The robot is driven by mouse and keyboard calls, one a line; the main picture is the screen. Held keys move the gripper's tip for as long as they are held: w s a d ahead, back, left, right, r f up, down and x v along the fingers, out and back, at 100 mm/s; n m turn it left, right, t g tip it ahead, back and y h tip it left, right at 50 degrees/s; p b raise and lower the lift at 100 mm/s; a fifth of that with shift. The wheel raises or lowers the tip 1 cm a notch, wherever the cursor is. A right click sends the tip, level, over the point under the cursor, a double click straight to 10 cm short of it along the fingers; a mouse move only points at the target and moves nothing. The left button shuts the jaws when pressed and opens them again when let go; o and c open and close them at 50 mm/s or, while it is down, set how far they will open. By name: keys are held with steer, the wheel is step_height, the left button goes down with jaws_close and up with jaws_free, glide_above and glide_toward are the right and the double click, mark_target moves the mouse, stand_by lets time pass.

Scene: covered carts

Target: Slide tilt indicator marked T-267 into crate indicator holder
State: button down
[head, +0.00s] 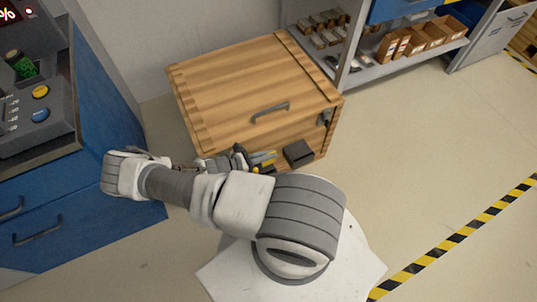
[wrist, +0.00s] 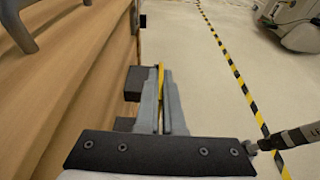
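A wooden crate (head: 250,75) with a lid handle stands in front of me. A dark box-shaped piece (head: 298,153), apparently the indicator holder, sits on its front face; in the wrist view a dark block (wrist: 132,84) juts from the crate side. My gripper (head: 265,159) is in front of that face, left of the dark piece. In the wrist view my gripper (wrist: 160,80) is closed on a thin yellow piece (wrist: 160,88), apparently the tilt indicator, seen edge-on. Its marking is not readable. The fingers are just right of the dark block; I cannot tell whether they touch.
A blue console cabinet (head: 90,190) stands at the left, close to my arm. Shelving with small cardboard boxes (head: 410,42) is behind the crate. The floor to the right is open, crossed by yellow-black tape (head: 460,233). A dark latch (head: 324,118) is on the crate.

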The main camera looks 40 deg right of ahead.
mark_target(268, 164)
steer(key=shift+f, duration=0.1)
step_height(268, 164, down, 6)
steer(key=b, duration=0.5)
steer(key=shift+r+b, duration=0.2)
steer(key=shift+b, duration=0.35)
stand_by(1.5)
steer(key=shift+f+b, duration=0.4)
steer(key=shift+f, duration=0.05)
steer(key=shift+r, duration=0.15)
stand_by(0.5)
steer(key=shift+f+b, duration=0.2)
steer(key=shift+b, duration=0.3)
stand_by(1.4)
steer(key=shift+r, duration=0.15)
stand_by(1.9)
